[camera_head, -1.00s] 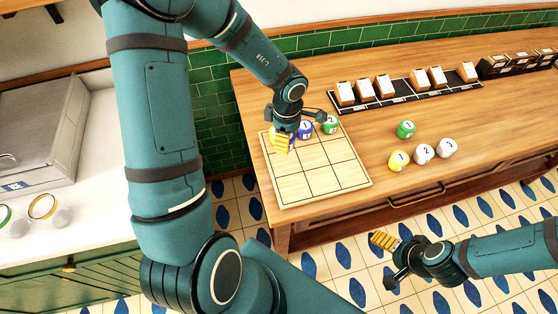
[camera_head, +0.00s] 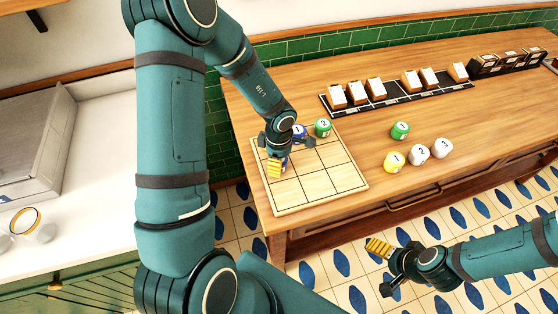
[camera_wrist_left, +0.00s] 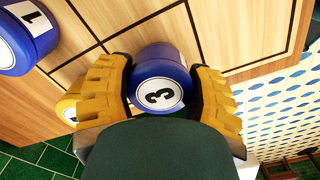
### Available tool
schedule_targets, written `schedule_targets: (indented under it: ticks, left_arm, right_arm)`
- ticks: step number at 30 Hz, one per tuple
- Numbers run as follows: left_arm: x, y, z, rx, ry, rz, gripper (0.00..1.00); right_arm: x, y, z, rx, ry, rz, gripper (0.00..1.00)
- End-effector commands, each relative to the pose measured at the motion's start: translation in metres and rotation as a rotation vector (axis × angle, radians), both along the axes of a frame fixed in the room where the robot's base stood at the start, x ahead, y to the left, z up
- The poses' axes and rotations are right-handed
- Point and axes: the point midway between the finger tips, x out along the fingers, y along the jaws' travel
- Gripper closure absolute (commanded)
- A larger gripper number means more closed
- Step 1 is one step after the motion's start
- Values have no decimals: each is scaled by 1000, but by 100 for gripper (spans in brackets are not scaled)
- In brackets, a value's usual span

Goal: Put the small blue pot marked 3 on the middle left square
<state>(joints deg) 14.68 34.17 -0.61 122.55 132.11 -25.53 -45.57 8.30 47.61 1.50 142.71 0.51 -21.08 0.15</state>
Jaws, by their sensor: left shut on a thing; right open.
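The small blue pot marked 3 (camera_wrist_left: 160,82) is between the yellow fingers of my left gripper (camera_wrist_left: 168,92) in the left wrist view. The gripper is shut on it. In the head view my left gripper (camera_head: 283,163) is over the left column of the gridded board (camera_head: 320,183), around the middle left square, and mostly hides the pot (camera_head: 284,160). I cannot tell whether the pot touches the board. My right gripper (camera_head: 381,267) is open and empty, in front of the counter.
A blue pot marked 1 (camera_head: 299,132) and a green pot marked 2 (camera_head: 323,127) stand on the back row. A yellow pot (camera_wrist_left: 68,106) is partly hidden beside a finger. Yellow (camera_head: 394,162), white (camera_head: 418,154) and green (camera_head: 400,130) pots stand to the right. The board's front is clear.

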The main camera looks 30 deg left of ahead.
Motion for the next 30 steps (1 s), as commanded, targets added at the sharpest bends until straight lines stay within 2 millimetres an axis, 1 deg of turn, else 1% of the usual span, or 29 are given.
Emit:
schedule_targets:
  ticks: [2,3,5,14,17,20,30]
  left_arm:
    - [0,0,-2,0,1,-1,85]
    - [0,0,-2,0,0,0,31]
    - [0,0,-2,0,0,0,11]
    - [0,0,-2,0,0,0,11]
    - [0,0,2,-1,-1,1,11]
    - [1,0,15,-1,-3,3,11]
    - [0,1,84,0,-3,2,11]
  right_arm:
    - [0,0,1,0,0,0,9]
    - [0,0,1,0,0,0,9]
    - [0,0,1,0,0,0,9]
    - [0,0,0,0,0,0,9]
    - [0,0,-1,0,0,0,9]
    - [0,0,5,1,0,0,9]
    - [-1,-2,31,5,0,0,9]
